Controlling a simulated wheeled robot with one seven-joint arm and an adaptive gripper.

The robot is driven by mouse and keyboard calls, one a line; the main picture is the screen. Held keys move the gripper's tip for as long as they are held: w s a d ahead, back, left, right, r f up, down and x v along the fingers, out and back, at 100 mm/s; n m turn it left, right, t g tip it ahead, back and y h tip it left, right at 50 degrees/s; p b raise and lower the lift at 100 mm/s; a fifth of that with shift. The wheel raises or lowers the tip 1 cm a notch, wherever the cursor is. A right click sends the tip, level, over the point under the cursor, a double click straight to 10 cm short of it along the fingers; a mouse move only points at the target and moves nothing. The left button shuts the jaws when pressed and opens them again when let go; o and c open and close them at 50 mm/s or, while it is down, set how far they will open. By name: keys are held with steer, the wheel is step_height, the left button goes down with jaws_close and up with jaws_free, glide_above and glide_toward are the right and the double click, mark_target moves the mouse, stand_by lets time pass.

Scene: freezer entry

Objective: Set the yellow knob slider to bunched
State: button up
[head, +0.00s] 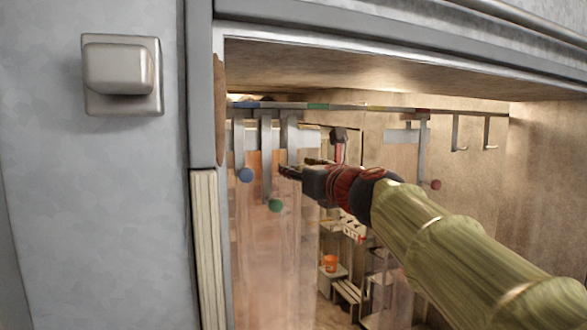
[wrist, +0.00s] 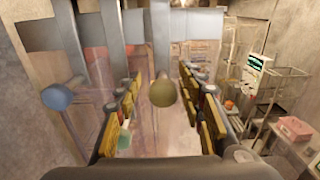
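The yellow knob (wrist: 163,92) hangs at the end of a grey slider bar in the middle of the wrist view. My gripper (wrist: 165,110) is open, with one finger on each side of this knob; contact cannot be told. In the head view my gripper (head: 288,169) reaches left and hides the yellow knob. A third slider bar (head: 292,138), seemingly the yellow one, hangs from the rail just right of the green-knob slider. The rail (head: 345,108) has blue, green, yellow and red marks. The yellow mark (head: 376,108) is well right of this bar.
The blue knob (head: 246,175) and green knob (head: 275,206) hang close together at the left. The red knob (head: 436,185) hangs farther right. Clear curtain strips (head: 262,260) hang below the left sliders. The door frame (head: 203,90) stands at the left.

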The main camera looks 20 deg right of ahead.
steer(key=s, duration=0.9)
steer(key=shift+d, duration=0.1)
steer(key=s+a+f+n+g+y, duration=0.1)
steer(key=s+a+f+n+g, duration=0.3)
steer(key=f+n, duration=0.6)
steer(key=s+a+f+n+g+y, duration=0.15)
steer(key=s+a+f+n, duration=0.4)
steer(key=f, duration=0.75)
steer(key=s+d+f+n+g+h, duration=0.1)
steer(key=s+f+n+g+h, duration=0.15)
steer(key=s+f+n, duration=0.65)
steer(key=s+d+f+n+g+h, duration=0.15)
steer(key=s+f+n+g, duration=0.3)
steer(key=f+n, duration=0.7)
step_height(320, 180, down, 31)
steer(key=b, duration=3.1)
steer(key=shift+s+f+y, duration=0.2)
steer(key=shift+s+y, duration=0.05)
steer(key=shift+y, duration=0.2)
